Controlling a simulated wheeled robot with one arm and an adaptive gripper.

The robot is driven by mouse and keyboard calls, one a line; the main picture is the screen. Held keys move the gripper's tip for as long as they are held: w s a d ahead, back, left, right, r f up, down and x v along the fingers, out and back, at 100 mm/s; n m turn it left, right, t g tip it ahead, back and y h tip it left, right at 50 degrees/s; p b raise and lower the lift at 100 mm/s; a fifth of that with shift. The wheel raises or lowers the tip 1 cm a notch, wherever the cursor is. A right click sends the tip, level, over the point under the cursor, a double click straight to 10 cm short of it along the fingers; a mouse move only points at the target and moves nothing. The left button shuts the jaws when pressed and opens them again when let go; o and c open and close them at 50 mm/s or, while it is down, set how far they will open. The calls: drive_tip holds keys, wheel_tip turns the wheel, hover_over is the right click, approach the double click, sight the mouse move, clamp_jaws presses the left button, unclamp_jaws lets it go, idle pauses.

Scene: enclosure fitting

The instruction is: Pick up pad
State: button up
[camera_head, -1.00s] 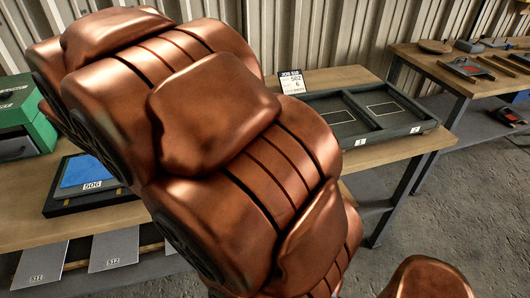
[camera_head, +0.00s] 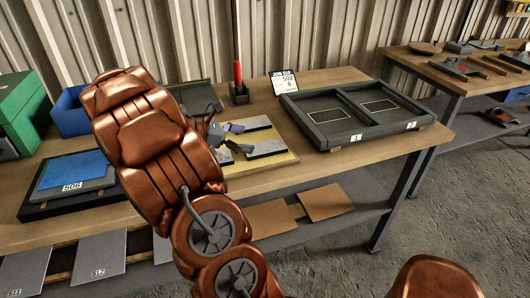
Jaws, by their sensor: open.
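My gripper (camera_head: 228,138) is open over the left part of a pale yellow board (camera_head: 283,160) on the workbench. A small purple piece (camera_head: 236,127) shows right beside the fingers. I cannot tell whether it touches them. Grey pieces with dark edges (camera_head: 264,147) lie on the same board. A flat blue pad-like sheet (camera_head: 72,170) lies on a grey plate in the black tray labelled 506 (camera_head: 40,210), at the left and apart from my gripper. I cannot tell which piece is the task's pad. My arm hides part of the board.
A dark two-compartment tray (camera_head: 345,138), labelled 1 and 2, stands at the right, with a job card (camera_head: 287,82) behind it. A red-handled tool (camera_head: 238,78) stands upright at the back. A blue bin (camera_head: 70,113) and green case (camera_head: 20,110) stand left. Plates lie on the lower shelf.

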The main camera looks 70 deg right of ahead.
sight(271, 146)
drive_tip(key=shift+x, duration=1.1)
drive_tip(key=shift+a+f+p+x, duration=0.1)
drive_tip(key=shift+f+p+x, duration=0.1)
drive_tip(key=shift+x, duration=1.3)
drive_tip(key=shift+a+f+p+x, duration=0.1)
drive_tip(key=shift+f+p+x, duration=0.1)
drive_tip(key=shift+x, duration=1.3)
drive_tip(key=shift+a, duration=0.1)
drive_tip(key=c, duration=1.4)
